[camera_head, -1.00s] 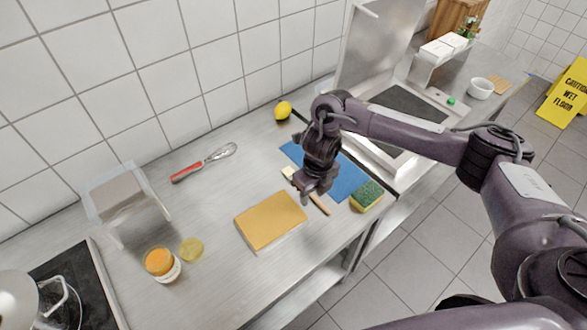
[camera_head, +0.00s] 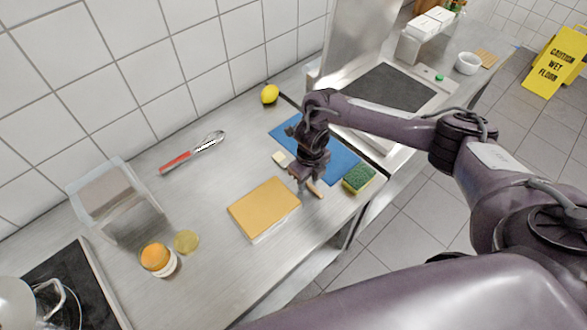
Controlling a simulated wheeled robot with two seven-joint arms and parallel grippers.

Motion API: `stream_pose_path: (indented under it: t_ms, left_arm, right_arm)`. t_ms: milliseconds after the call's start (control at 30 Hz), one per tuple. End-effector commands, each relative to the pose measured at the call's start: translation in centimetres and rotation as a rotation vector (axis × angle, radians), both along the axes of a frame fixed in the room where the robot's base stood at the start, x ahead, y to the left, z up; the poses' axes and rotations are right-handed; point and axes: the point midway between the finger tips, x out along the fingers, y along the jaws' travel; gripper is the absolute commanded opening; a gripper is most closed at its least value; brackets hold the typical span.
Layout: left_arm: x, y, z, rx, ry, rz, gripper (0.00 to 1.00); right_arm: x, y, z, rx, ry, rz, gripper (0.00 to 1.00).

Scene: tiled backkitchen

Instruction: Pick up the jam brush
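The jam brush has a pale cream head (camera_head: 280,159) and a light wooden handle (camera_head: 316,189). It lies on the steel counter by the front edge of a blue cloth (camera_head: 343,170). My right gripper (camera_head: 306,184) points down over the middle of the brush and hides that part. The head shows on its left and the handle end on its right. The fingers are dark and small here, so I cannot tell whether they are apart or closed on the handle. My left gripper is not in view.
A green-yellow sponge (camera_head: 358,180) lies right of the brush, and an orange-yellow slab (camera_head: 263,207) lies left. A lemon (camera_head: 270,94), red-handled utensil (camera_head: 190,153), orange-filled jar (camera_head: 158,260), round lid (camera_head: 186,242) and clear container (camera_head: 117,205) stand farther away. The counter's front edge is close.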

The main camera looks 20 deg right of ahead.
Motion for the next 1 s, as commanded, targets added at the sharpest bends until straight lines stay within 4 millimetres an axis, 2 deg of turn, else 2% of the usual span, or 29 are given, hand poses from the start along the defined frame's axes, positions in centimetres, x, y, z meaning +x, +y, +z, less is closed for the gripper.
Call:
stream_pose_path:
  t_ms: [100,400,767,1000]
  left_arm:
    - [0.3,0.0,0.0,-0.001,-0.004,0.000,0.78]
    - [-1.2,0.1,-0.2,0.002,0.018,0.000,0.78]
    - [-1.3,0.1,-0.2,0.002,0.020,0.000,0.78]
    - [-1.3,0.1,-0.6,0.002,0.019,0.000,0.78]
  right_arm:
    - [0.0,0.0,0.0,0.000,0.000,0.000,0.38]
    - [0.0,0.0,0.0,0.000,0.000,0.000,0.00]
    - [0.0,0.0,0.2,0.000,-0.001,-0.001,0.00]
    - [0.1,0.0,2.2,0.002,-0.003,-0.001,0.00]
